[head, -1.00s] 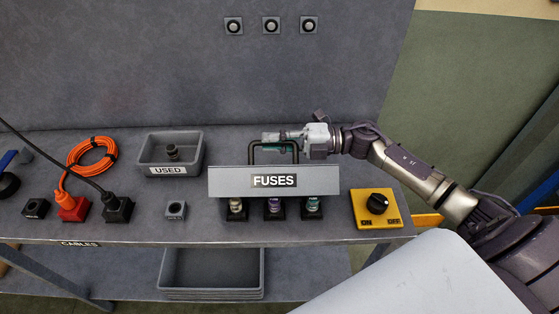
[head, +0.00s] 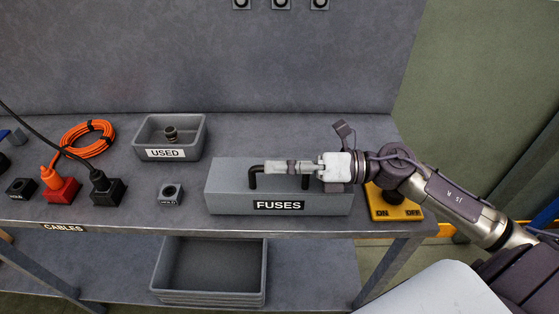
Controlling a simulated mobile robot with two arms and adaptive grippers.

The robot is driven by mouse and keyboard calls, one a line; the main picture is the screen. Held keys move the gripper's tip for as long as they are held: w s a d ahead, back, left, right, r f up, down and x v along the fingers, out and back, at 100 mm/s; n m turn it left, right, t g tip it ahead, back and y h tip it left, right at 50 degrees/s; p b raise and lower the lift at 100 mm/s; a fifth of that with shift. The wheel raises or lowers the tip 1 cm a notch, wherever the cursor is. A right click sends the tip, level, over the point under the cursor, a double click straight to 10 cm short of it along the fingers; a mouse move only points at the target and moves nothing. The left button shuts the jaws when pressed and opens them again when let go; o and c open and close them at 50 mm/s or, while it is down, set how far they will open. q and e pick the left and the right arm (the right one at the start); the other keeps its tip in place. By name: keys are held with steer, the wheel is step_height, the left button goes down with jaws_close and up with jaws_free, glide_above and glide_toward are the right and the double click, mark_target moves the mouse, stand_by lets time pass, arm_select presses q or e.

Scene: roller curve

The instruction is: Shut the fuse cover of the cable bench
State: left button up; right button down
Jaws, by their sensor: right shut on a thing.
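The grey fuse cover (head: 230,193), with its FUSES label (head: 278,205) on the front, lies down over the fuse sockets on the cable bench (head: 140,205). The fuses are hidden beneath it. A black bar handle (head: 256,177) stands on the cover's top. My right gripper (head: 290,169) reaches in from the right, lying across the top of the cover, and is shut on the handle. My left gripper is not in view.
A yellow ON/OFF switch plate (head: 395,205) is partly hidden behind my right wrist. The USED tray (head: 185,153) holds a fuse. Cable plugs (head: 107,190) and an orange coil (head: 88,145) are further left.

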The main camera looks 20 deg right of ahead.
steer(key=shift+s+a+f+n+b, duration=0.2)
steer(key=shift+s+f+n+b, duration=0.2)
steer(key=shift+f+b, duration=0.15)
steer(key=shift+s+f, duration=0.1)
steer(key=shift+a+f, duration=0.1)
steer(key=shift+f, duration=0.05)
steer(key=c, duration=1.2)
jaws_free()
steer(key=shift+s, duration=0.1)
steer(key=shift+r, duration=0.25)
steer(key=v, duration=1.2)
steer(key=shift+f, duration=0.1)
